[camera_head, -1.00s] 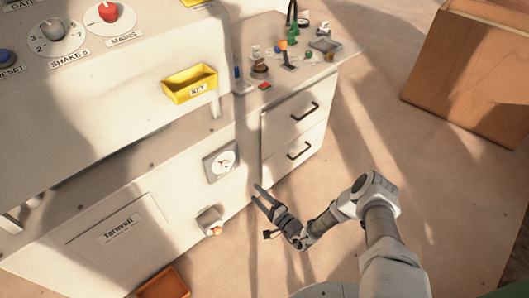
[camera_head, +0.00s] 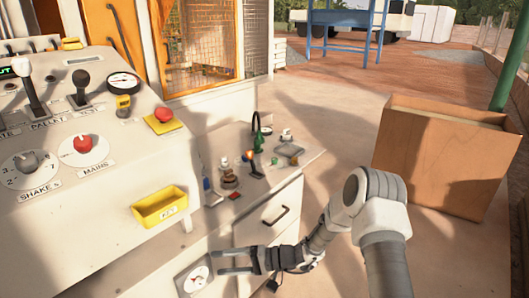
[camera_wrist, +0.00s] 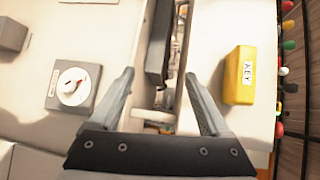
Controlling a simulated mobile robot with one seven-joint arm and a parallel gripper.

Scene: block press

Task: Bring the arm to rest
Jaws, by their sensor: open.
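My gripper (camera_head: 237,259) is open and empty in the head view, its fingers pointing left in front of the pale machine's lower front. My forearm runs from the lower right to the gripper. In the wrist view the two fingers (camera_wrist: 158,90) are spread apart with nothing held between them.
The yellow KEY tray (camera_head: 160,206) juts from the machine. A drawer cabinet (camera_head: 278,205) with small items on top stands behind my gripper. Open floor lies between cabinet and box.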

